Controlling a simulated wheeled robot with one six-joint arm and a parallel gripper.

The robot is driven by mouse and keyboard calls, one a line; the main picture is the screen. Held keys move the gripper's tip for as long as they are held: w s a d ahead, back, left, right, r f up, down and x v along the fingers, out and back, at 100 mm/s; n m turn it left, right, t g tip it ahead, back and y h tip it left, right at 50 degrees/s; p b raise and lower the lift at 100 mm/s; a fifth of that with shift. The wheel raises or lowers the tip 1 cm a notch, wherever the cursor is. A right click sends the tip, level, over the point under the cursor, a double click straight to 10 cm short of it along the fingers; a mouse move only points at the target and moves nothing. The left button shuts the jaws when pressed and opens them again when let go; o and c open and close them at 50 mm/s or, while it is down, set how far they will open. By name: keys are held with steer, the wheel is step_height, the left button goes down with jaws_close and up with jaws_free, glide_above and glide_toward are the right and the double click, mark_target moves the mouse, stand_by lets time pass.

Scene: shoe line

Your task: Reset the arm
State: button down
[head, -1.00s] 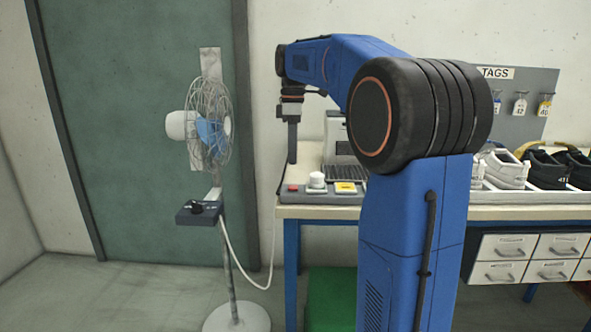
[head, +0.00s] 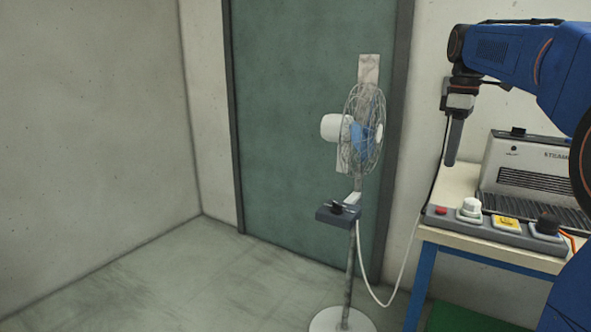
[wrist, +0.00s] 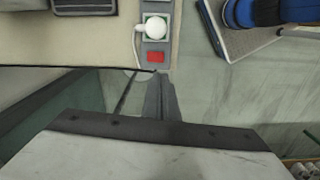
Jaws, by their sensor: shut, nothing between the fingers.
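My arm reaches in from the right in the head view, with my gripper (head: 452,160) hanging down from its end. The gripper is shut and empty, its fingers pointing down above the left end of the workbench (head: 450,190). I see no contact. In the wrist view the shut fingers (wrist: 160,96) show just below the red button (wrist: 155,57) in the picture.
A steamer (head: 530,165) stands on the bench behind the panel. A pedestal fan (head: 362,130) with a control box (head: 338,214) stands left of the bench, its cable trailing towards it. A green door (head: 300,130) is behind. The floor at left is clear.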

steer(key=s+a+f+m+t, duration=0.1)
steer(key=s+a+f+m, duration=0.2)
steer(key=s+f, duration=0.6)
steer(key=s+a+f+m+t, duration=0.2)
steer(key=s+a+f, duration=0.3)
steer(key=s+f, duration=0.4)
steer(key=s+a+f+m+t, duration=0.1)
steer(key=s+a+f+m, duration=0.3)
steer(key=s+f, duration=0.5)
steer(key=shift+s+f+m+t, duration=0.25)
steer(key=shift+s+m+t, duration=0.2)
steer(key=shift+s, duration=0.2)
